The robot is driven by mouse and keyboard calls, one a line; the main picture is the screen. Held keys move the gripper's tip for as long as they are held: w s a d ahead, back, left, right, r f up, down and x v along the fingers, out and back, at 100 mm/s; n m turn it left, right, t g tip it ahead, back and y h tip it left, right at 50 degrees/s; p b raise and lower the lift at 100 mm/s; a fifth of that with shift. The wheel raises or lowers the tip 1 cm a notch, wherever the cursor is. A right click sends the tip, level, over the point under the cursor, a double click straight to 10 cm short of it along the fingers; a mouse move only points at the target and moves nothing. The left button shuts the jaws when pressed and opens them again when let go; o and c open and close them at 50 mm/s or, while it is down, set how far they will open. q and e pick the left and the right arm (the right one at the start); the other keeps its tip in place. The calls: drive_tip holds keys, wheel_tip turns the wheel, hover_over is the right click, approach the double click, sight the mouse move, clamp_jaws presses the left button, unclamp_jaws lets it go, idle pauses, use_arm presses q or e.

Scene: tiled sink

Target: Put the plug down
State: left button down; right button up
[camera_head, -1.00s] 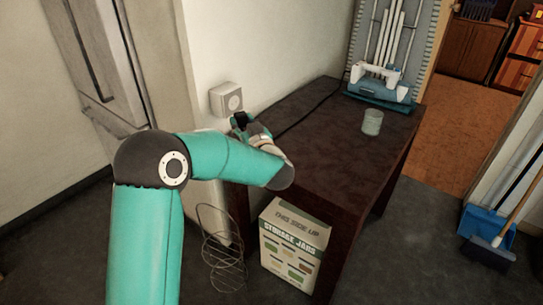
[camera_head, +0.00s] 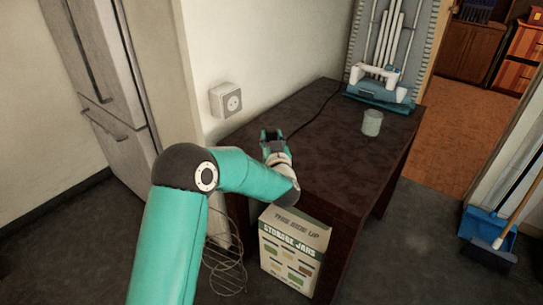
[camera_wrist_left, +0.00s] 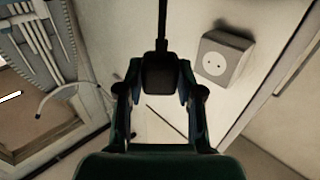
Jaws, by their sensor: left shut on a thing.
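My left gripper (camera_head: 272,135) is over the near left end of the dark table (camera_head: 345,150), to the right of the wall socket (camera_head: 226,99). In the left wrist view it is shut on the dark plug (camera_wrist_left: 160,72), and a black cable (camera_wrist_left: 163,25) leads away from it. The white socket, also in the left wrist view (camera_wrist_left: 222,58), is empty and apart from the plug. Whether the plug touches the table cannot be told. My right gripper is not in view.
A white and blue appliance (camera_head: 378,85) stands at the table's far end, with a glass (camera_head: 372,122) near it. A storage jars box (camera_head: 292,250) and a wire rack (camera_head: 224,262) stand on the floor below. The middle of the table is clear.

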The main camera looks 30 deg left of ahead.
use_arm(q)
drive_tip(key=shift+f+b, duration=0.35)
drive_tip(key=shift+f, duration=2.45)
drive_tip(key=shift+f+b, duration=0.5)
drive_tip(key=shift+b, duration=0.1)
